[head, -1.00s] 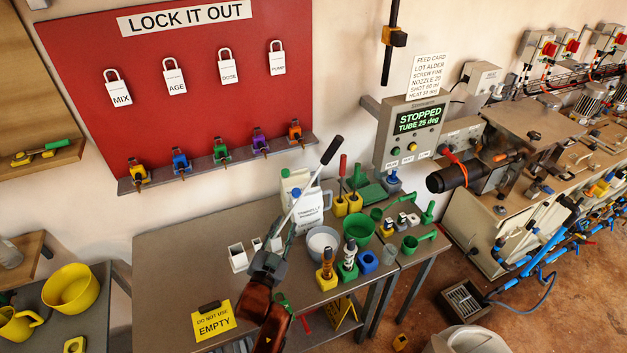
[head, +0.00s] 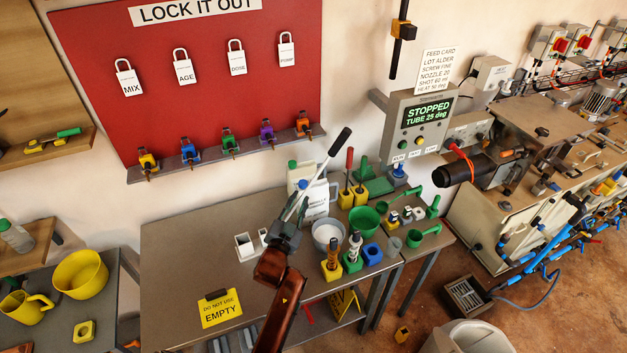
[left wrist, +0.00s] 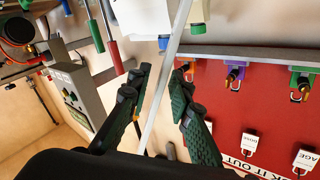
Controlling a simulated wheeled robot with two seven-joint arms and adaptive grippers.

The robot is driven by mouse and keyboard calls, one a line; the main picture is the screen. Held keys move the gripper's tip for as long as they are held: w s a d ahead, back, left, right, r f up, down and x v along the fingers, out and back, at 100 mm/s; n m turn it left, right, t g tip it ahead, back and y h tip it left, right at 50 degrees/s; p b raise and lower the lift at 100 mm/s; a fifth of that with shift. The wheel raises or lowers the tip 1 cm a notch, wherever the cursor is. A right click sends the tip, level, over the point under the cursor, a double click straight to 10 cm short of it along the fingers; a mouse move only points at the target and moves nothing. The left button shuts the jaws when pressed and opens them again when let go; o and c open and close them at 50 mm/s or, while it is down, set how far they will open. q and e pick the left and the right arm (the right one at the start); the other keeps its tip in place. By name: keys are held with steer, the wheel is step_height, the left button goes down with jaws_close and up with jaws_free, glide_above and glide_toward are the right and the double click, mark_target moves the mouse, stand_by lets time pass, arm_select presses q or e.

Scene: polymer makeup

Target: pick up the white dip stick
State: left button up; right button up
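The white dip stick (head: 299,200) is a thin white rod with a black grip at its upper right end. It slants down to the left in front of the white jug (head: 318,202); its lower end is hidden by my left gripper (head: 287,226). In the left wrist view, the dip stick (left wrist: 168,68) passes between the two dark green finger pads of my left gripper (left wrist: 163,70). The fingers are apart, with a visible gap on either side of the rod. I cannot tell what supports the stick. My right gripper is not in view.
A white tub (head: 326,232), green funnel (head: 364,218) and several small coloured bottles crowd the table right of the gripper. White blocks (head: 245,246) stand to its left. A yellow EMPTY sign (head: 221,309) lies in front. The left table top is mostly clear.

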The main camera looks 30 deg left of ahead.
arm_select(q)
jaws_close()
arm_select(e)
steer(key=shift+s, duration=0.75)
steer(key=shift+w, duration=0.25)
